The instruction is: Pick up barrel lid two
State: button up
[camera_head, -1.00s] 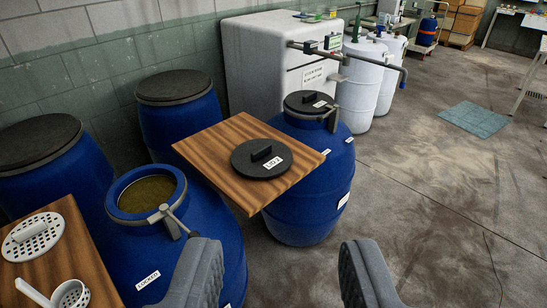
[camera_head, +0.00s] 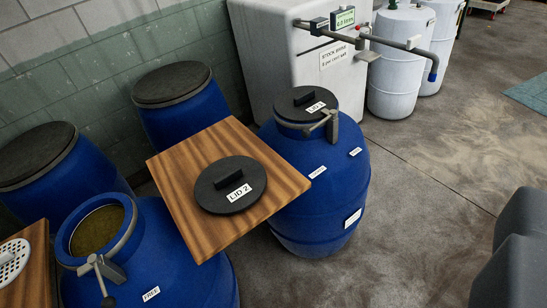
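Barrel lid two, a black round lid (camera_head: 211,198) with a raised block handle and a white tag reading "LID 2", lies flat on a square wooden board (camera_head: 268,160) near the middle of the view. My gripper (camera_head: 508,255) shows only as dark grey padded parts at the lower right edge, well right of the lid and apart from it. Its fingertips overlap or are cut off, so its opening is not clear. No object is visible in it. An open blue barrel (camera_head: 205,274) with a yellowish content stands at the lower left.
A blue barrel (camera_head: 335,215) with a clamped lid marked "LID 1" (camera_head: 306,104) stands right of the board. Two dark-topped barrels (camera_head: 184,118) stand behind. A white tank (camera_head: 277,50) carries a protruding pipe arm (camera_head: 400,45). The floor on the right is clear.

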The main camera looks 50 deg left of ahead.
aim_at(230, 186)
jog(key=u, duration=0.25)
jog(key=i, duration=1.2)
jog(key=u, duration=0.55)
